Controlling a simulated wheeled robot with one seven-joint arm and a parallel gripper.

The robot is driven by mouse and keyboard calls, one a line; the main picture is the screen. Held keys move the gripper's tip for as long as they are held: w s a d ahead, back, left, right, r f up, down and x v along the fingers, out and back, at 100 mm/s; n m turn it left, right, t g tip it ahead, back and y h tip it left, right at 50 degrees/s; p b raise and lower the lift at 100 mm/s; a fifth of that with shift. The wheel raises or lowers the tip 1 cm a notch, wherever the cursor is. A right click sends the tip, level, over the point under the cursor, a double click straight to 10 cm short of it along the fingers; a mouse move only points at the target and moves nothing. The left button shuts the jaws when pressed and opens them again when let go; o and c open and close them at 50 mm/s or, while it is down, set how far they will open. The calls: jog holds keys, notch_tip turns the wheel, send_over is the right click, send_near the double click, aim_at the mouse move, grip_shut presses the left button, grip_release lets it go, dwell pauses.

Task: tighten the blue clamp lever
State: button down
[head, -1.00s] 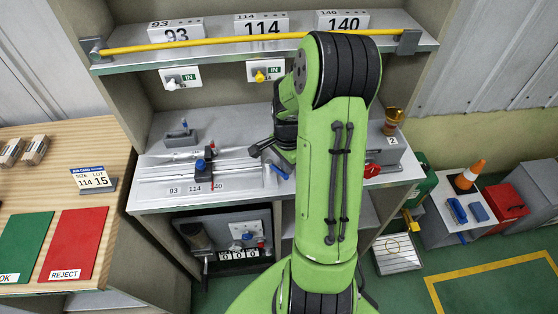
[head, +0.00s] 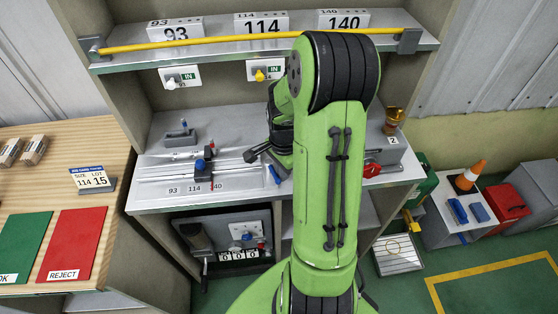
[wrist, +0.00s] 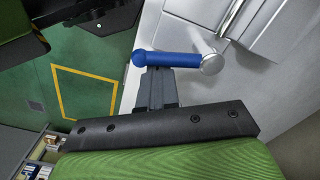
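The blue clamp lever (head: 274,174) is at the front right of the grey bench fixture, just left of my arm in the head view. In the wrist view the blue handle (wrist: 168,59) runs to a round silver pivot (wrist: 212,64) at its right end. My gripper (wrist: 157,75) has its dark fingers close together beneath the handle in the picture, at or very near it. No gap with the handle between them shows; contact is not certain. In the head view my gripper (head: 258,154) is low over the bench, partly hidden by my arm.
A ruled fixture (head: 172,176) with a small blue-topped slider (head: 200,165) lies to the left. A grey stand (head: 180,136) is behind it. The shelf with a yellow bar (head: 220,43) is above.

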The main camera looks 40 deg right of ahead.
jog(key=shift+a, duration=0.15)
jog(key=shift+s+a, duration=0.1)
jog(key=shift+a, duration=0.25)
notch_tip(320, 180, up, 7)
jog(key=p, duration=0.5)
dwell(0.4)
